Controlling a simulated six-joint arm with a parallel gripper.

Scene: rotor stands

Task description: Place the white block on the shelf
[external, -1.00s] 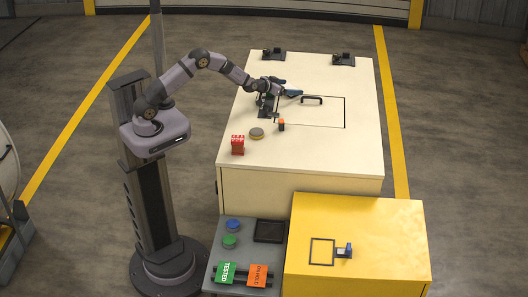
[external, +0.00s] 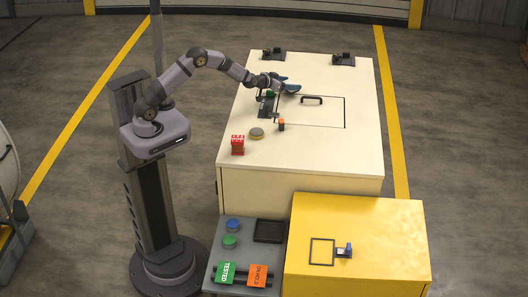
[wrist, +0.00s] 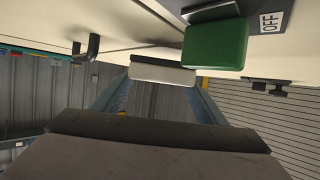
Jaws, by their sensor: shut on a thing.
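My gripper (external: 284,84) is over the left side of the cream cabinet top, beside a dark stand (external: 266,107). In the wrist view my gripper (wrist: 163,88) has its two blue-grey fingers on either side of the pale white block (wrist: 163,74), which spans between their tips. The fingers are shut on it. In the external view the white block cannot be made out. A green block (wrist: 215,44) is close beside the white block in the wrist view, near an OFF label (wrist: 271,22). I cannot tell which surface is the shelf.
A yellow cabinet (external: 385,225) stands in front, beside a grey panel with buttons and tags. The cream top's right side is clear.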

